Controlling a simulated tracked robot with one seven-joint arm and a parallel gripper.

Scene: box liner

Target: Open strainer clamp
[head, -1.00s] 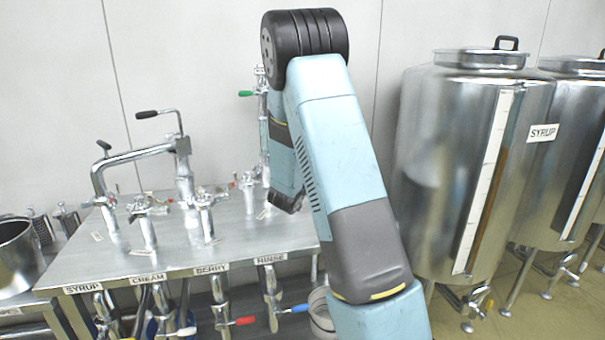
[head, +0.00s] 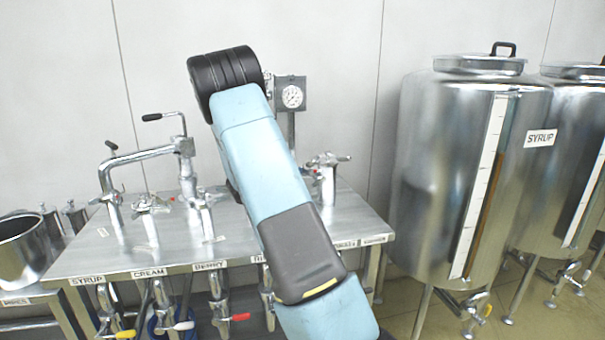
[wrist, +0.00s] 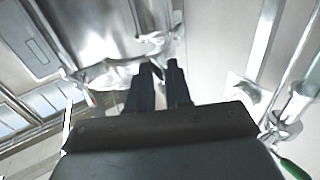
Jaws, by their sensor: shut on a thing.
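In the wrist view, the two dark fingers of my gripper (wrist: 160,68) are close together, with their tips at a shiny metal fitting (wrist: 155,42). This looks like a clamp part on the pipework, and the gripper is shut on it. The fingers hide the exact contact, and I cannot tell whether the clamp is open or closed. In the head view my arm hides the gripper. Similar metal fittings with small handles stand on the steel table, one at the left (head: 150,204) and one at the right (head: 326,165).
The steel table (head: 75,258) carries a bent pipe with a black-handled lever (head: 152,117). A round gauge (head: 292,97) stands behind my arm. Labelled valves hang along the front edge, one with a red handle (head: 241,317). Large steel tanks (head: 425,170) stand at the right.

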